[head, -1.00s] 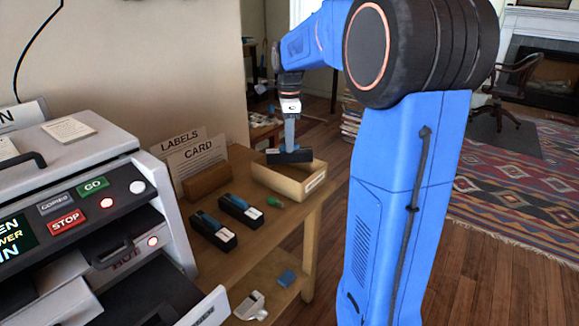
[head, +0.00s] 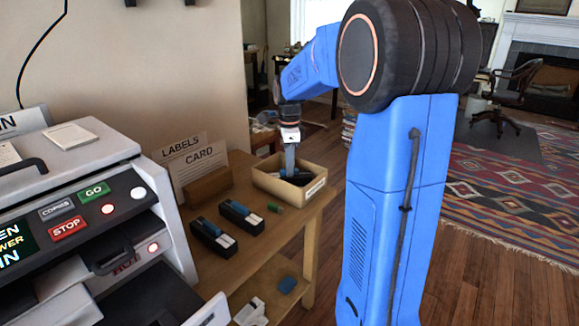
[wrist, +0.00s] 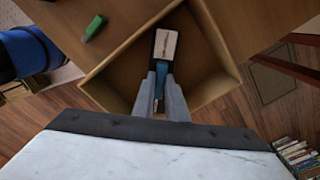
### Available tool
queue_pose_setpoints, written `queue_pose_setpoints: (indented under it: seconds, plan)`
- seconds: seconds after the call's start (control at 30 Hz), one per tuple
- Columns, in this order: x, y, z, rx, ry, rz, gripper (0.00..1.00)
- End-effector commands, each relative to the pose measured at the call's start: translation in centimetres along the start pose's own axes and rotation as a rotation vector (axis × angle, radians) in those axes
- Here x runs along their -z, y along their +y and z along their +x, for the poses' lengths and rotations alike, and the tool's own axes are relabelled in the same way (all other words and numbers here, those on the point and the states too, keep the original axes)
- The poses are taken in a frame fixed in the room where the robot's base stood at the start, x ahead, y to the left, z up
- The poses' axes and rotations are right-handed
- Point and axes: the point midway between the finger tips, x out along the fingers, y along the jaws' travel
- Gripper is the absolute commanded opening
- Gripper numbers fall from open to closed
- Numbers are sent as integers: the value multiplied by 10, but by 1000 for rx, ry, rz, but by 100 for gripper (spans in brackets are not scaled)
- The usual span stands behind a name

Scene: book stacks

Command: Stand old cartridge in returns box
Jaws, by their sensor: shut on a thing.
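The returns box (head: 312,187) is an open cardboard-coloured box on the right end of the wooden table. My gripper (head: 290,172) reaches down into it from above. In the wrist view my gripper (wrist: 161,92) is shut on the old cartridge (wrist: 165,44), a dark block with a white label and a blue part. The cartridge is inside the box walls, its lower part hidden by the fingers. In the head view the cartridge (head: 297,178) shows as a dark shape behind the front wall. I cannot tell whether it touches the box floor.
Two dark cartridges with blue tops (head: 213,236) lie on the table left of the box. A small green object (head: 276,207) lies near the box. A card holder (head: 208,186) stands behind. A copier (head: 85,215) fills the left side.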

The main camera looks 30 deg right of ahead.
Motion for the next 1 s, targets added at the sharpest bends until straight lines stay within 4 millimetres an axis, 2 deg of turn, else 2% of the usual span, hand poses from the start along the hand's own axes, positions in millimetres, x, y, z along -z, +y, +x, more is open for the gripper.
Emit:
queue_pose_setpoints:
  seconds: [0.03,0.1,0.4,0.53,0.67,1.0]
  plan:
    - [0,0,1,0,0,0,14]
    - [0,0,1,0,0,0,31]
    - [0,0,0,0,0,0,31]
    - [0,0,-7,0,0,0,31]
    - [0,0,-26,2,0,0,31]
    - [0,0,-90,1,0,0,31]
